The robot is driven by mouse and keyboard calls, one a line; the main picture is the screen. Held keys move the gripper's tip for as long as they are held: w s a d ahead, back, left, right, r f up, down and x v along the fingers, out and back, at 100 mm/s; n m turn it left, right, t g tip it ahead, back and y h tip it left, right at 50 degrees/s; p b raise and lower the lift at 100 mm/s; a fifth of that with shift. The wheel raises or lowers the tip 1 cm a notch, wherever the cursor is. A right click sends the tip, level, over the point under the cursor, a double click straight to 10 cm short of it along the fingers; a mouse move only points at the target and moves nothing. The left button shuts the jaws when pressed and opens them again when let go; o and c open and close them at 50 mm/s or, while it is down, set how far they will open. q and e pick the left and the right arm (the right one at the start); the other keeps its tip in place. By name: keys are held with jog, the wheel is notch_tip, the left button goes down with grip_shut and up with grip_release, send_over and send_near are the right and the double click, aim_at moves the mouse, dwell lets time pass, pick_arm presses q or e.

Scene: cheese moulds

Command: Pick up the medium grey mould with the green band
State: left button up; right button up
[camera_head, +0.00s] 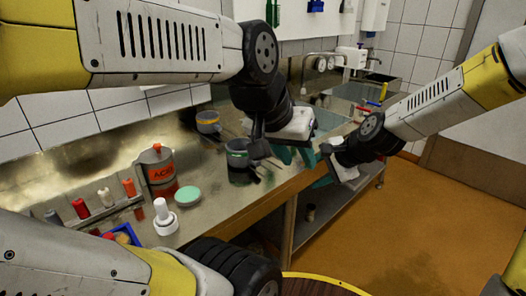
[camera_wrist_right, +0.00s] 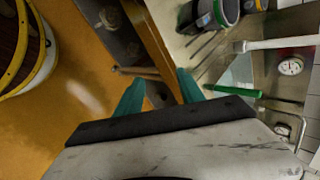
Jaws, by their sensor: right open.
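The medium grey mould with the green band (camera_head: 238,173) stands upright near the front edge of the steel counter in the head view. It also shows at the top of the right wrist view (camera_wrist_right: 212,14). My left gripper (camera_head: 293,155) hangs to the right of it, and part of its dark wrist overlaps the mould's right side. Whether its teal fingers are open is unclear. My right gripper (camera_head: 322,166) is farther right, beyond the counter's front edge. In the right wrist view (camera_wrist_right: 160,88) its teal fingers are apart with nothing between them.
An orange-banded mould (camera_head: 208,124) stands behind. An acid jug (camera_head: 158,172), a pale green disc (camera_head: 188,195), a white bottle (camera_head: 165,218) and a rack of small bottles (camera_head: 108,212) stand left. A green-handled tool (camera_wrist_right: 233,92) lies on the counter. Open floor (camera_head: 430,225) lies right.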

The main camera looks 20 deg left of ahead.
jog(key=w+a+f+m+y, duration=0.1)
jog(key=a+f+m+y, duration=0.15)
jog(key=a, duration=0.25)
jog(key=w+a+f+m+y, duration=0.1)
jog(key=a+m, duration=0.3)
jog(key=a, duration=0.2)
jog(key=m+t+y, duration=0.1)
jog(key=m+y, duration=0.1)
jog(key=m, duration=0.5)
send_near(245, 155)
jog(key=d+f, duration=0.2)
jog(key=shift+w+d+f, duration=0.15)
jog(key=shift+w+d, duration=0.15)
jog(key=shift+d, duration=0.05)
jog(key=shift+w+a+m+t, duration=0.3)
jog(key=shift+w+m+t, duration=0.15)
jog(key=shift+m, duration=0.3)
jog(key=x, duration=0.7)
jog(key=shift+s+a+f, duration=0.15)
jog(key=shift+a+f, duration=0.05)
jog(key=shift+f, duration=0.2)
grip_shut()
jog(key=shift+r, duration=0.1)
